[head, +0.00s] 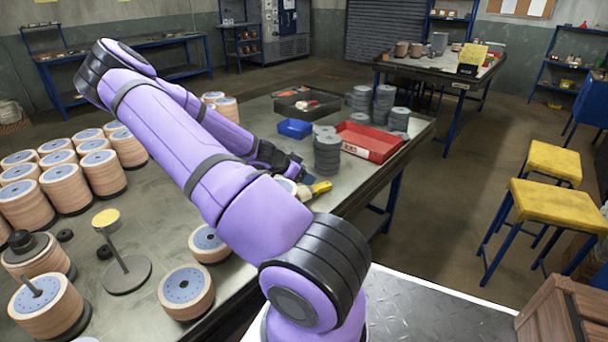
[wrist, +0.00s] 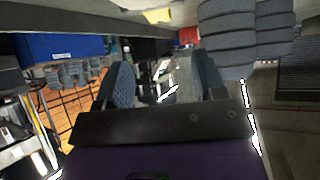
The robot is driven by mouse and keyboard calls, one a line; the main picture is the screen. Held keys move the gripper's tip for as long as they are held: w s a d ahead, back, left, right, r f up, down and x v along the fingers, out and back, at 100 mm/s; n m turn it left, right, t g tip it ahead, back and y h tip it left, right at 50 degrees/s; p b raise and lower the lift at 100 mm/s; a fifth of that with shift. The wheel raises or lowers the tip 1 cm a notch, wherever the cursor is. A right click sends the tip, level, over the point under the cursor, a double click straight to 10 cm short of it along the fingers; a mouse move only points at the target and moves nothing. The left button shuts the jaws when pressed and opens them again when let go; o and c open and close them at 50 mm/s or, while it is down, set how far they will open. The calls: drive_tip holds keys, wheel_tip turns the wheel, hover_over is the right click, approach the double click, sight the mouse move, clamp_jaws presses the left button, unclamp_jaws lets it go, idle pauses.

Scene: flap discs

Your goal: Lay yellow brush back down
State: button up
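The yellow brush (head: 320,187) is beside my gripper on the near side of the steel worktable, in front of the grey disc stack. Part of it is hidden by my arm. A yellow piece (wrist: 158,15), probably the brush, shows at the top edge of the wrist view. My gripper (wrist: 163,85) has its two dark fingers well apart in the wrist view, with no object visible between them. In the head view my purple arm largely hides the fingers, so I cannot tell whether they touch the brush.
Grey disc stacks (head: 327,153) stand just behind the brush. A red tray (head: 372,143), a blue bin (head: 294,128) and a dark tray (head: 305,103) lie farther back. Several wooden-looking disc stacks (head: 65,188) fill the left side. A round-based stand (head: 126,275) is at the front.

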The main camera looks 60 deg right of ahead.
drive_tip(key=shift+r, duration=0.1)
wheel_tip(320, 180, up, 7)
drive_tip(key=w+d+r+g+h, duration=0.1)
drive_tip(key=w+d, duration=0.2)
drive_tip(key=w, duration=0.4)
drive_tip(key=w+d+r+h, duration=0.1)
drive_tip(key=w+d, duration=0.2)
drive_tip(key=w, duration=0.5)
drive_tip(key=w+a, duration=0.1)
drive_tip(key=w, duration=0.6)
drive_tip(key=w+a+f+g+h, duration=0.1)
drive_tip(key=w, duration=0.7)
drive_tip(key=shift+a+f+m+g, duration=0.3)
drive_tip(key=shift+w, duration=0.1)
